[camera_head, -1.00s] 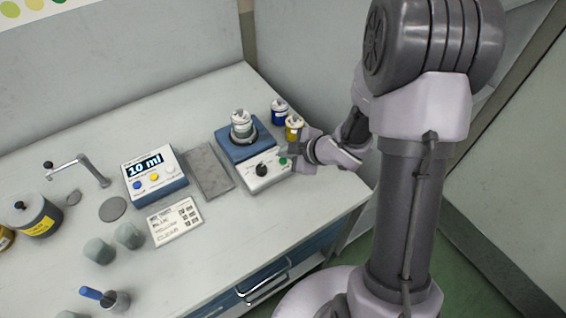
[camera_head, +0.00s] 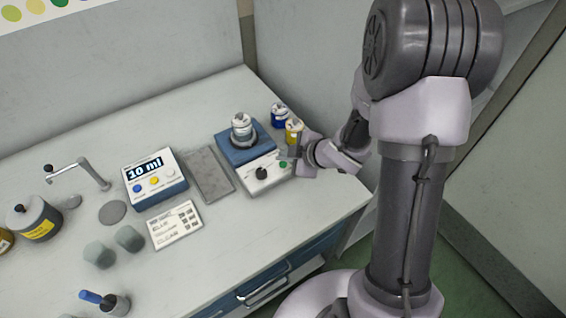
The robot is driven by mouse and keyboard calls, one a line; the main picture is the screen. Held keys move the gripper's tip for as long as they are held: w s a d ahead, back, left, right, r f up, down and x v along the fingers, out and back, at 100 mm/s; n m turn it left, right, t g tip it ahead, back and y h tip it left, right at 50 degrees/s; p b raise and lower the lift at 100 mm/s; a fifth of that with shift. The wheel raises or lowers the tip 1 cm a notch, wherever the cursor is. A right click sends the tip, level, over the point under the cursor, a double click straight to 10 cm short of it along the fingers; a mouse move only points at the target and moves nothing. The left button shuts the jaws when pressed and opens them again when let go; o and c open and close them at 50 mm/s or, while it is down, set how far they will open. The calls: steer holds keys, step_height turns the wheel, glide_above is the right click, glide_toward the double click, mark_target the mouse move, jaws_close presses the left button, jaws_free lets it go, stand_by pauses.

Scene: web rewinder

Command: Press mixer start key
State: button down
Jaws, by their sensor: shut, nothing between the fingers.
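The mixer (camera_head: 246,148) is a blue and white unit near the right end of the bench. Its sloped white front panel (camera_head: 258,184) carries a black knob (camera_head: 261,173) and a small green key (camera_head: 283,164), which I take as the start key. A small white-capped jar (camera_head: 241,127) stands upright on the mixer's top. My gripper (camera_head: 290,159) is shut and empty at the panel's right end, just beside the green key. I cannot tell whether its tips touch the panel.
A yellow jar (camera_head: 294,132) and a blue jar (camera_head: 280,115) stand close behind my gripper. Left are a grey plate (camera_head: 209,174), a dosing unit (camera_head: 155,178) reading 10 ml, and a printed card (camera_head: 175,225). The bench front right of the card is clear.

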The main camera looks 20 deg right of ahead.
steer(key=shift+f, duration=0.1)
stand_by(0.7)
steer(key=shift+f+b, duration=0.35)
